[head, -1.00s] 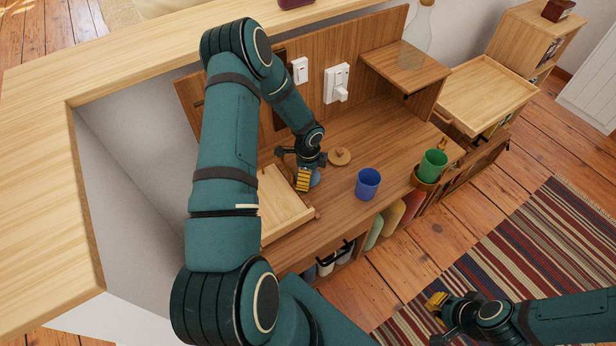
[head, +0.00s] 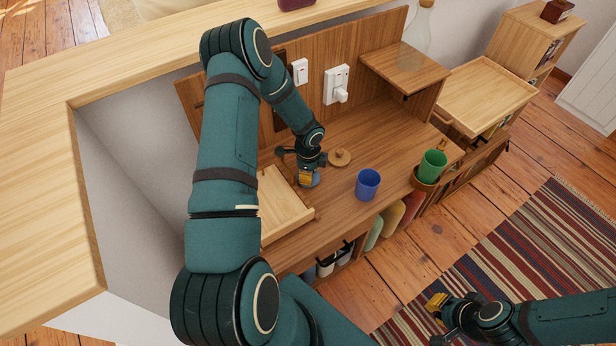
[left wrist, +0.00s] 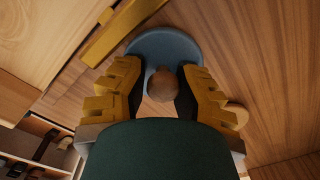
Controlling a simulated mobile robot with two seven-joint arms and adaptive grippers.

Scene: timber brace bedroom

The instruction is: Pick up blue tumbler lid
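The blue tumbler lid (left wrist: 150,45) is a blue-grey disc with a round wooden knob (left wrist: 161,84) in the left wrist view. My left gripper (left wrist: 160,78) is over it, with its yellow-padded fingers apart on either side of the knob. The right finger looks very close to the knob; I cannot tell if it touches. The blue tumbler (head: 368,184) stands upright to the right. My right gripper (head: 437,302) is empty over the rug, its opening unclear.
A round wooden lid (head: 339,157) lies just right of my left gripper. A light wooden tray (head: 282,208) is close on its left. A green cup (head: 432,166) stands in a holder at the desk's right end. The desk (head: 378,138) behind the tumbler is clear.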

